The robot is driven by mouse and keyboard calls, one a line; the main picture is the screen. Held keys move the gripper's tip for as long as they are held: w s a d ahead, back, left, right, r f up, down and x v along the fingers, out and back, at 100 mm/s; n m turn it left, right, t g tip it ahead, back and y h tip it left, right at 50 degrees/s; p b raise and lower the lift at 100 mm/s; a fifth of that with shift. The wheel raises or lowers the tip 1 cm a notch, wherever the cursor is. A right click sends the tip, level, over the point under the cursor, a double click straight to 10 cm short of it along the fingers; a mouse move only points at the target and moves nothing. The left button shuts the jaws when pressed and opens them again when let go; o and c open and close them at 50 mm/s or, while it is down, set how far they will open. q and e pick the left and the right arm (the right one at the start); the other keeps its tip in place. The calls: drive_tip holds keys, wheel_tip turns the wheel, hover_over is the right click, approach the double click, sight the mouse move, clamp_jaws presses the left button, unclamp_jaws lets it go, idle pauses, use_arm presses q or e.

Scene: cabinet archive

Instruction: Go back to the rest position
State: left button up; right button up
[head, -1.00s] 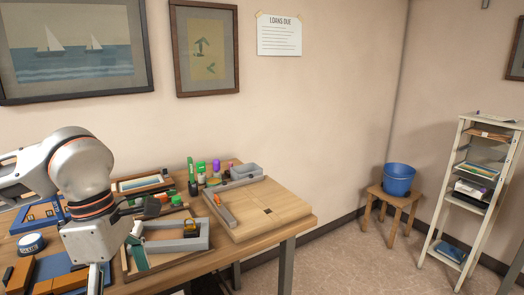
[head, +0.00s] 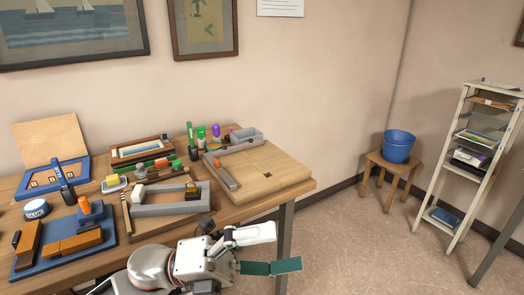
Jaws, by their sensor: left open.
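My left gripper (head: 280,249) is low in the head view, in front of the workbench's near edge and beside its front leg. Its fingers point right and stand apart, one showing its white back and the other its green pad. Nothing is between them. My left arm comes in from the bottom edge. The wooden workbench (head: 240,208) stands behind the gripper. My right gripper is not in view.
The bench holds a wooden board (head: 275,178), a grey frame (head: 165,208), a blue tray (head: 62,262) with wooden blocks, and several bottles. A blue bucket (head: 398,146) on a stool and a white shelf (head: 450,165) stand right. Floor between is clear.

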use_arm(q)
drive_tip(key=w+a+f+n+t+y, duration=0.4)
drive_tip(key=f+n+t, duration=0.25)
drive_tip(key=n, duration=0.25)
drive_tip(key=w+a+f+n+t+y, duration=0.3)
drive_tip(key=a+f+n+t+y, duration=0.25)
drive_tip(key=n, duration=0.45)
drive_tip(key=w+a+f+n+t+y, duration=0.3)
drive_tip(key=w+a+f+n+t, duration=0.1)
drive_tip(key=f+n+t, duration=0.4)
drive_tip(key=s+a+f+n+g+y, duration=0.3)
drive_tip(key=s+a+f+n, duration=0.2)
drive_tip(key=f, duration=0.7)
drive_tip(key=s+a+f+n+g+y, duration=0.3)
drive_tip(key=s+a+f+n+g, duration=0.1)
drive_tip(key=s+f, duration=0.6)
wheel_tip(320, 180, down, 3)
drive_tip(key=shift+a+f+n+g+y, duration=0.2)
drive_tip(key=shift+a+n+g+y, duration=0.15)
drive_tip(key=shift+a, duration=0.25)
